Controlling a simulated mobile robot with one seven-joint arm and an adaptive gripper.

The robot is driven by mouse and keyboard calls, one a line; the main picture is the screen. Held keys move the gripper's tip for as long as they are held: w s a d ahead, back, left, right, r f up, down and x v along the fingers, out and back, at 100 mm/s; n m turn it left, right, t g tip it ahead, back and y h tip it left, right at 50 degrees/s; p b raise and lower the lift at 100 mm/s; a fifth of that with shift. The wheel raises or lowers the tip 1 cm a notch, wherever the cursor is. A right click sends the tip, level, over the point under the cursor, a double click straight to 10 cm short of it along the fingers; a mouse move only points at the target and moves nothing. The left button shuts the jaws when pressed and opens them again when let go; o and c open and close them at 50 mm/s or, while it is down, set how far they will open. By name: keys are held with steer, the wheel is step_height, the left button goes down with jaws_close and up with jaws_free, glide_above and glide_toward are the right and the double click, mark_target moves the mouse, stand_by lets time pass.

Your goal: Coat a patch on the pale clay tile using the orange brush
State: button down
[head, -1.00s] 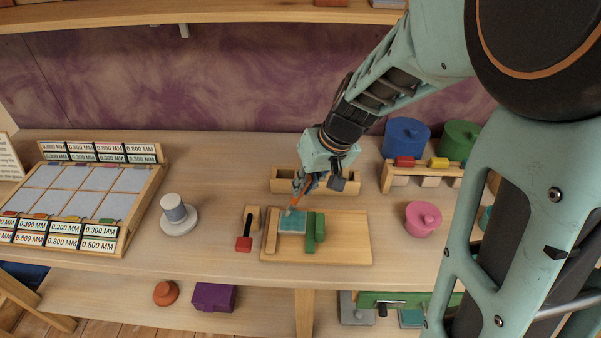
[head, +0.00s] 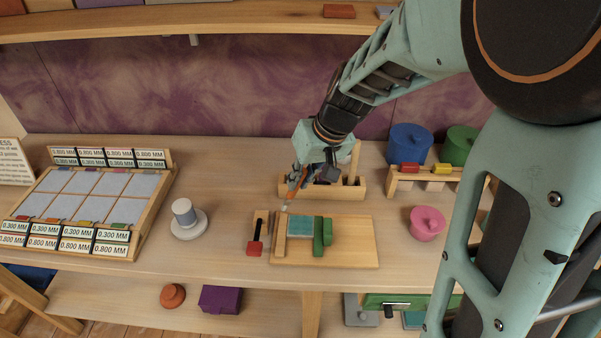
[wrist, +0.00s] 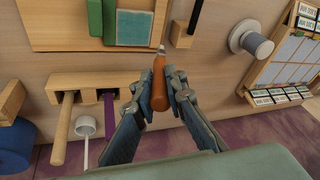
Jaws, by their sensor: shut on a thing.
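The tile (head: 300,227) lies on the wooden board (head: 350,245). Its upper face looks teal; it also shows in the wrist view (wrist: 134,28), with a thin pale edge. A green clamp bar (head: 322,233) stands at its right side and a wooden strip (head: 280,236) at its left. My gripper (head: 299,182) is shut on the orange brush (wrist: 159,84). The brush points away from the gripper, its pale tip (wrist: 161,49) near the board's edge and beside the tile, apart from it. Exact height above the table cannot be told.
A wooden rack (head: 358,189) with upright handles stands just behind the board. A grey spool on a white base (head: 188,219) and a pink lidded pot (head: 426,223) stand farther out. A sample tray (head: 85,195) is at left.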

steer(key=shift+r+p, duration=1.25)
steer(key=shift+r, duration=0.85)
